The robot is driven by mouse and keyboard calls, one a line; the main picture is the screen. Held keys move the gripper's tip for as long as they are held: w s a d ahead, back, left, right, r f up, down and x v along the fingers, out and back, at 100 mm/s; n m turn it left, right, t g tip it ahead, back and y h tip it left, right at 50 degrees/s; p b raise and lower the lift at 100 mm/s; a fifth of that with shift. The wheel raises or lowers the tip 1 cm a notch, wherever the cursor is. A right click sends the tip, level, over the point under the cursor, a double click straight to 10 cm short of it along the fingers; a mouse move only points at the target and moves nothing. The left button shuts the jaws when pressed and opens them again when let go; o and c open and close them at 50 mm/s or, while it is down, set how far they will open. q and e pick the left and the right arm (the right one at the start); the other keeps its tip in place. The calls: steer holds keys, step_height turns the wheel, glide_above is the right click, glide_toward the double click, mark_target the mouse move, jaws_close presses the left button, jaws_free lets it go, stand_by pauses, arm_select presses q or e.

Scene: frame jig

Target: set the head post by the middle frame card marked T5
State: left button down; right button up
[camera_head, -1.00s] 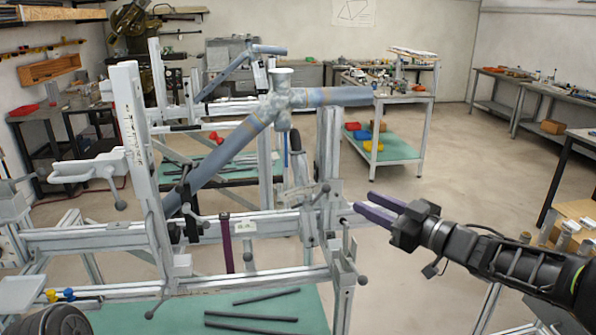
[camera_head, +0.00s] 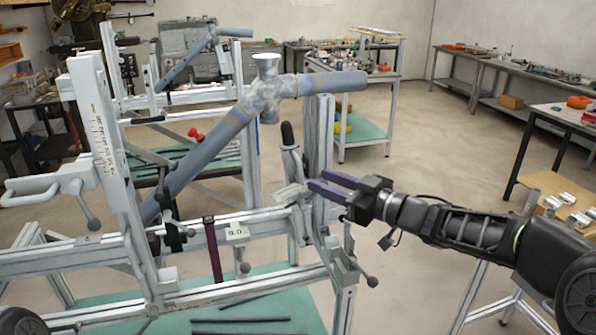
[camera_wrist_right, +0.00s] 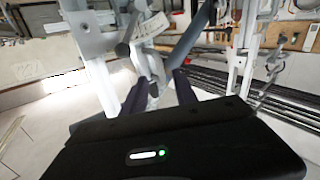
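The frame jig holds a blue-grey tube frame (camera_head: 205,145) with a pale head joint (camera_head: 265,90) at its upper end. An upright aluminium post (camera_head: 318,135) stands at the jig's right end, below the upper tube; I take it as the head post. A lever with a black grip (camera_head: 287,135) stands just left of it. My right gripper (camera_head: 318,181) is open, its purple fingers pointing left at the post's lower part. Its spread fingers also show in the right wrist view (camera_wrist_right: 159,86); contact is unclear. A small white card (camera_head: 237,232) hangs on the rail; T5 is not readable. My left gripper is out of view.
The jig's lower rail (camera_head: 250,285) and a clamp knob (camera_head: 371,281) lie below my right gripper. A tall left post (camera_head: 100,140) carries a scale. Dark rods (camera_head: 245,320) lie on the green shelf. Open floor lies behind my right arm.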

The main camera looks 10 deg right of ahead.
mark_target(300, 178)
steer(key=p+x, duration=0.1)
steer(key=x, duration=0.6)
steer(key=shift+w+a+p, duration=0.1)
steer(key=shift+w+p, duration=0.1)
steer(key=shift+p, duration=0.1)
steer(key=shift+c, duration=0.3)
jaws_close()
stand_by(0.8)
